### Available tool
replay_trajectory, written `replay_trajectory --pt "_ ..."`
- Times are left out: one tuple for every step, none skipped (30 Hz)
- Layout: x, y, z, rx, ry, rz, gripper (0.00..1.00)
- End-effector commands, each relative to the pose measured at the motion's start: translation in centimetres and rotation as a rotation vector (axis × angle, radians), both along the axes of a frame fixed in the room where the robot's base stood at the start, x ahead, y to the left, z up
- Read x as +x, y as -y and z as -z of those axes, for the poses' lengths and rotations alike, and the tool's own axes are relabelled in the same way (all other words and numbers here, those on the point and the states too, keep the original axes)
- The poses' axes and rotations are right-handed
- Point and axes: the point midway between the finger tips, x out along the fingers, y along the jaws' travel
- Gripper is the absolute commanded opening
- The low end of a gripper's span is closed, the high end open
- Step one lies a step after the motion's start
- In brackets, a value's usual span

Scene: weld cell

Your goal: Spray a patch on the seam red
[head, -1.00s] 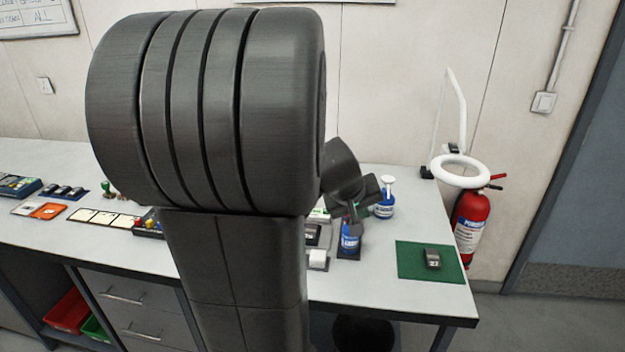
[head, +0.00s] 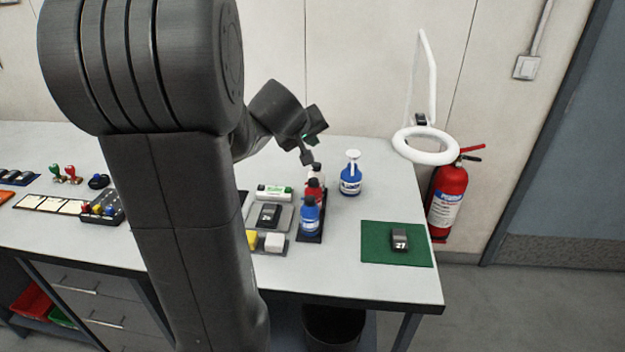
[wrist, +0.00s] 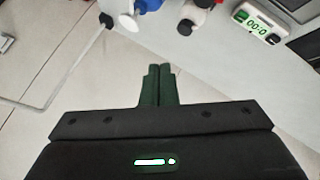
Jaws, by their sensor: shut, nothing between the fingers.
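A red bottle (head: 314,191) stands in a dark rack (head: 309,237) between a blue bottle (head: 310,218) in front and a mostly hidden white bottle (head: 319,174) behind. My gripper (head: 308,158) is just above and behind this row. In the wrist view its fingers (wrist: 160,72) are shut with nothing between them. A white bottle with a dark cap (wrist: 189,27) shows at the top there, apart from the fingertips. On the green mat (head: 375,251) lies a small dark block (head: 399,240) marked 27. I cannot make out a seam on it.
A blue bottle with a white pump top (head: 350,178) stands right of the rack. A white ring lamp (head: 425,157) overhangs the table's right end, near a fire extinguisher (head: 447,200). A white device with a green display (head: 274,192) and a grey tray (head: 252,217) lie left of the rack.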

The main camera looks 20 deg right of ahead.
Motion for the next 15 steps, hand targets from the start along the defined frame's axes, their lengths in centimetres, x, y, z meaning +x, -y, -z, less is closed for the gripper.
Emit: replay_trajectory --pt "0.0 0.0 0.3 0.0 0.0 0.0 0.0" --pt "0.0 0.0 0.4 0.0 -0.001 0.001 0.0" --pt "0.0 0.0 0.7 0.0 -0.001 0.001 0.0" --pt "0.0 0.0 0.9 0.001 -0.001 -0.001 0.0" --pt "0.0 0.0 1.2 0.001 -0.001 -0.001 0.0" --pt "0.0 0.0 1.6 0.001 -0.001 -0.001 0.0" --pt "0.0 0.0 1.9 0.001 -0.001 -0.001 0.0" --pt "0.0 0.0 2.3 0.001 -0.001 -0.001 0.0" --pt "0.0 0.0 2.8 0.001 -0.002 0.0 0.0" --pt "0.0 0.0 3.2 0.001 -0.002 0.0 0.0" --pt "0.0 0.0 3.6 0.0 -0.002 0.0 0.0" --pt "0.0 0.0 4.2 0.001 -0.002 0.0 0.0" --pt "0.0 0.0 4.7 0.001 -0.002 0.0 0.0" --pt "0.0 0.0 5.2 0.001 -0.002 0.0 0.0" --pt "0.0 0.0 5.8 0.001 -0.002 0.0 0.0"
